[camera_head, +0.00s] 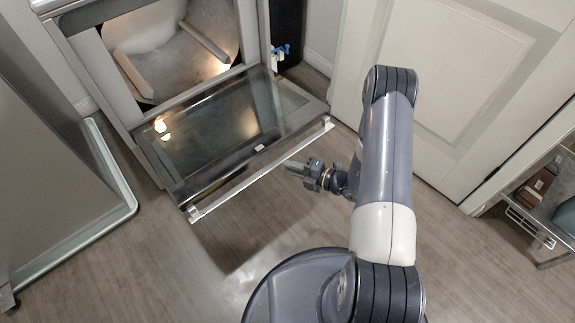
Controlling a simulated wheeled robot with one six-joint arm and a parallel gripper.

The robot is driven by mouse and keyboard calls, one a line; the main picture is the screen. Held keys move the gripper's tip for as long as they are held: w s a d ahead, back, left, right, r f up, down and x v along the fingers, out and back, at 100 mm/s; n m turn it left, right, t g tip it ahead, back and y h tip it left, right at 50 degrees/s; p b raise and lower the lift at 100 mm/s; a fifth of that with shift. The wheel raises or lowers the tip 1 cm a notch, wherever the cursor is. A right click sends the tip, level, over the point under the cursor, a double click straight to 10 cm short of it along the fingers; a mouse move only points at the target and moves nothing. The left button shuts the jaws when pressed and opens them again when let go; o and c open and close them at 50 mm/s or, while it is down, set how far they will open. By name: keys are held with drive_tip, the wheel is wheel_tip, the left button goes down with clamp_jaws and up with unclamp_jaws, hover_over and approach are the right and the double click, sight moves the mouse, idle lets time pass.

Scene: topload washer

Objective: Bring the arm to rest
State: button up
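My gripper (291,167) hangs over the floor at the end of my arm. It points left, toward the near right part of the lid's handle bar. In the picture its fingertips lie just beside the bar; I cannot tell whether they touch it. The fingers are small and dark, so whether they are open or shut is unclear. I see nothing held in them. The washer's glass lid (215,130) is swung open toward me, with a pale handle bar (262,167) along its near edge. The washer's grey interior (185,62) is exposed.
A grey appliance or cabinet (50,180) stands at the left. A white panelled door (460,75) is behind my arm. A cart or shelf (545,215) with items is at the far right. Bare wood floor (150,265) lies in front of the lid.

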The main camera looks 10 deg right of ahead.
sight(263, 159)
drive_tip(key=shift+b+x, duration=0.55)
drive_tip(key=shift+x, duration=2.65)
